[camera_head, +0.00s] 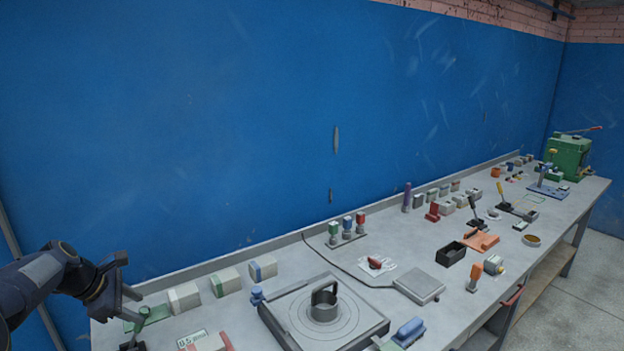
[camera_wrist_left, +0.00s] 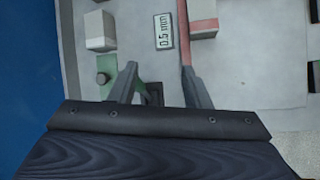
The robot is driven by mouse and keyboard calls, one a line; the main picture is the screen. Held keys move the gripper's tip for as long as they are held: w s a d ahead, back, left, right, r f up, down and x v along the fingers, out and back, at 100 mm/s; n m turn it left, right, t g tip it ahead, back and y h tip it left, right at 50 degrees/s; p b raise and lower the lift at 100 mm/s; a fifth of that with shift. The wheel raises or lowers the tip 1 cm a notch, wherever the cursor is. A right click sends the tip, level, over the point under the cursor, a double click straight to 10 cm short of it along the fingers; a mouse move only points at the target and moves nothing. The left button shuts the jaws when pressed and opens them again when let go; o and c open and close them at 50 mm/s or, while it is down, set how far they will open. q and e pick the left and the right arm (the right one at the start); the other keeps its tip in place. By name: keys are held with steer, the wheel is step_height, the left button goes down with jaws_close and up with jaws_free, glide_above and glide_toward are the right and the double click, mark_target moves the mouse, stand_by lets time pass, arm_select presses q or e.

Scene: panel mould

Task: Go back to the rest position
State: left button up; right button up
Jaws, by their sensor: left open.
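My left gripper (camera_head: 133,296) comes in from the left edge, over the near left end of the long grey workbench (camera_head: 250,320). It is open, with its two fingers apart and nothing seen held between them. In the left wrist view the open fingers (camera_wrist_left: 158,78) are spread above the bench, with a small dark part (camera_wrist_left: 153,94) showing between them. A green piece with a round knob (camera_wrist_left: 104,70) lies beside the left finger. Whether the fingers touch anything cannot be told. My right gripper is not in view.
White blocks (camera_head: 184,297) stand along the bench's back left. A label reading 0.5 mm (camera_wrist_left: 165,30) lies beyond the fingers. A blue wall (camera_head: 200,130) rises behind; the air above the bench is clear.

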arm_select(q)
steer(key=s+d+r+m, duration=0.4)
steer(key=s+d+m, duration=0.2)
steer(key=s+d, duration=0.25)
steer(key=s+d+r+m, duration=0.3)
steer(key=s+d+m, duration=0.3)
steer(key=s+d, duration=0.25)
steer(key=s+d+f+m, duration=0.5)
steer(key=s+d+m, duration=0.3)
steer(key=s, duration=0.4)
steer(key=shift+f+m, duration=0.4)
steer(key=shift+m, duration=0.4)
